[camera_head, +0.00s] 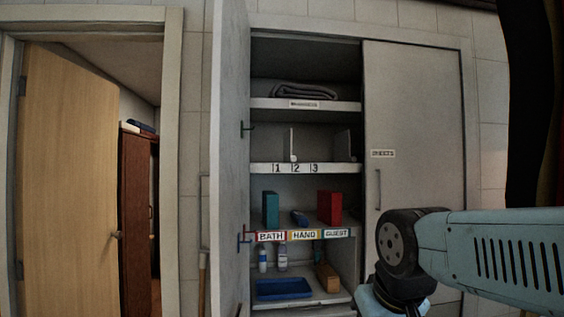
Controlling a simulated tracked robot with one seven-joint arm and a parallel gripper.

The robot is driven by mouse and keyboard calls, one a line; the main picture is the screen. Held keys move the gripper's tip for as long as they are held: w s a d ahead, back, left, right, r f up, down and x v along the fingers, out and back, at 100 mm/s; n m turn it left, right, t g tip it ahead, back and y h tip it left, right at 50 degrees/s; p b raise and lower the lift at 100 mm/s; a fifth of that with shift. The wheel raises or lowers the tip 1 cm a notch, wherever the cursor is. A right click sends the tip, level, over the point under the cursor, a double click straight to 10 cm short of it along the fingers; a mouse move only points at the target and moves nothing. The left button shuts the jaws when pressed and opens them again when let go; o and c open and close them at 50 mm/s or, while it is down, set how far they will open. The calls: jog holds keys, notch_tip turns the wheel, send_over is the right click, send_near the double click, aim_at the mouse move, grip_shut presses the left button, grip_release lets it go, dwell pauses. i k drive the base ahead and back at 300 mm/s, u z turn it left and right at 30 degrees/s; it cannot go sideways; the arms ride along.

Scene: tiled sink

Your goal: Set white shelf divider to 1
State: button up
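A thin white shelf divider (292,145) stands upright on the numbered shelf (340,168) of the open cabinet. Its foot is at the shelf's front, just above the left side of the mark 2. The marks 1, 2 and 3 run left to right along the shelf edge, with 1 to the left of the divider. A second, greyer upright panel stands farther right on this shelf, past the 3. My blue arm reaches in from the right, in front of the closed door and apart from the divider. My gripper's fingers are not visible.
The open cabinet door (230,160) bounds the opening on the left; the closed door (410,120) is on the right. A folded grey towel (302,90) lies above. Below are a teal box (270,208), a red box (329,207) and a blue tray (283,289).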

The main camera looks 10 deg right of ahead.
aim_at(288, 147)
jog(key=i, duration=0.85)
jog(key=z, duration=0.05)
